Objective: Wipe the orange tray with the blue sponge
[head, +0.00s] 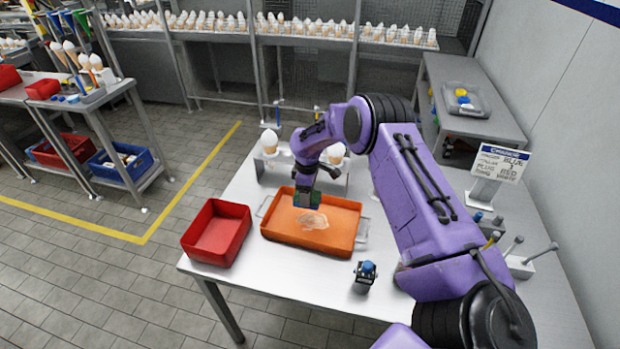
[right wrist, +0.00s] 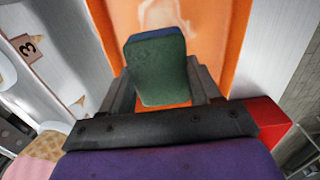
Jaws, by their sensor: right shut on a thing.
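The orange tray (head: 284,236) lies on the white table, with a pale smear (head: 312,220) on its floor. My right gripper (head: 307,193) reaches down over the far part of the tray. It is shut on the blue sponge (head: 312,201), which has a green side. In the right wrist view the sponge (right wrist: 157,68) sits between the two fingers, its green face towards the camera, with the orange tray (right wrist: 215,40) beyond it. I cannot tell whether the sponge touches the tray floor. My left gripper is not in view.
A red bin (head: 218,232) stands left of the tray. A small dark device with a blue top (head: 365,275) is in front of it. A cone holder (head: 270,155) stands behind. A sign (head: 498,165) and levers (head: 520,260) stand at the right.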

